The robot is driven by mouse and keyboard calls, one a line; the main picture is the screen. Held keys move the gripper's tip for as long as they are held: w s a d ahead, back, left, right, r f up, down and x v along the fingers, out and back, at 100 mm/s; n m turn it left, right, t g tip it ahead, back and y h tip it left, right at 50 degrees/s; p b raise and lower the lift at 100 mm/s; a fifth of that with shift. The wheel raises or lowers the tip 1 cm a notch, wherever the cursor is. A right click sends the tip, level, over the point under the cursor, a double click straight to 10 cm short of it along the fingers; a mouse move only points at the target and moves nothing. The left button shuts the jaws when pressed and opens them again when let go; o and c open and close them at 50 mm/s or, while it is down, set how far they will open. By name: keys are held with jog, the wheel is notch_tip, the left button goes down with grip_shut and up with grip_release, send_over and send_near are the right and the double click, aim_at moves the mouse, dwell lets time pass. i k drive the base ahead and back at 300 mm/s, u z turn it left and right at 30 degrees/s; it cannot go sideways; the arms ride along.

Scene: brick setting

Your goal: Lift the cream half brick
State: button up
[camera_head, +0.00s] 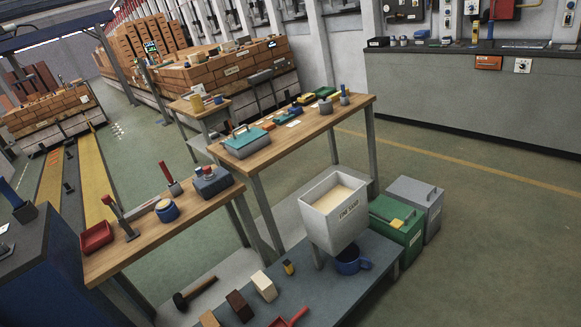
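A cream block (264,286), which looks like the cream half brick, stands on a low grey bench (340,290) at the bottom centre. A dark brown block (240,305) stands just left of it, and a tan block (209,319) further left is cut by the bottom edge. The cream block appears free, with nothing on top of it. My gripper does not show in this view.
A white sand bin (335,208) and a blue mug (350,262) stand right of the blocks. A small yellow-and-dark item (288,267) and a red tool (290,318) lie near the cream block. A black-headed hammer (193,293) lies left. A wooden workbench (160,225) rises behind.

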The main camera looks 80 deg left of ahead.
aim_at(266, 288)
jog(key=u, duration=0.05)
jog(key=i, duration=2.3)
jog(key=u, duration=3.9)
jog(key=i, duration=1.2)
jog(key=u, duration=0.05)
